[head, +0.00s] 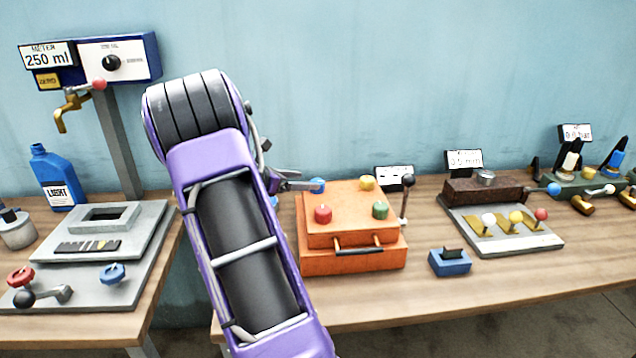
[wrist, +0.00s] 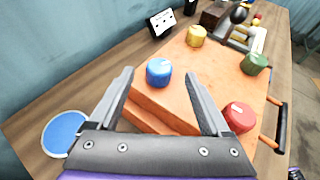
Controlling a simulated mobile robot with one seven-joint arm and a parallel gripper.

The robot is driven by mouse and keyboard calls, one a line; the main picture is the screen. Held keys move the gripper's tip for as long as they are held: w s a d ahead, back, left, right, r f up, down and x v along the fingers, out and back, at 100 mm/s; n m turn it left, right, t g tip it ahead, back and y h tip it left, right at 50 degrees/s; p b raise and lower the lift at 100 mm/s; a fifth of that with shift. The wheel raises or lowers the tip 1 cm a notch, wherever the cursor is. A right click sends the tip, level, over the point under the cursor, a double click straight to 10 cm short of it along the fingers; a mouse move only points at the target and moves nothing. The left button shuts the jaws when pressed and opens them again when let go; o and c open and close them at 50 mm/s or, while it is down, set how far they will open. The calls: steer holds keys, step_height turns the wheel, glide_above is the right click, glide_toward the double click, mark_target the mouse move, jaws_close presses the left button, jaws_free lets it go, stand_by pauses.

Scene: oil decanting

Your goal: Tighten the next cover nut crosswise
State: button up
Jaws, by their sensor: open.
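An orange box with an orange cover (head: 350,213) stands on the right-hand bench; its cover (wrist: 215,75) fills the middle of the wrist view. Four coloured cover nuts sit near its corners: red (head: 323,214), yellow (head: 367,183), green (head: 380,210) and blue (head: 318,186). My gripper (head: 300,186) is at the cover's back-left corner, by the blue nut. In the wrist view, my gripper (wrist: 160,76) is open and empty, with the blue nut (wrist: 159,72) appearing between its fingertips. I cannot tell whether the fingers are fully down around the nut.
A black-knobbed lever (head: 407,183) rises at the box's right side. A handle (head: 358,248) is on its front. A blue block (head: 450,262) and a valve plate (head: 505,235) stand to the right. A round blue dish (wrist: 66,133) lies left of the box.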

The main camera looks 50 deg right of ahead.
mark_target(316, 181)
steer(key=x, duration=0.6)
steer(key=shift+d, duration=0.1)
steer(key=shift+c, duration=0.4)
jaws_close()
steer(key=shift+r+m+g+p, duration=0.15)
steer(key=shift+m+g+p, duration=0.15)
steer(key=shift+g+p, duration=0.25)
steer(key=shift+m+g+p, duration=0.4)
steer(key=shift+g+p, duration=0.05)
steer(key=shift+f, duration=0.2)
steer(key=shift+o, duration=0.4)
jaws_free()
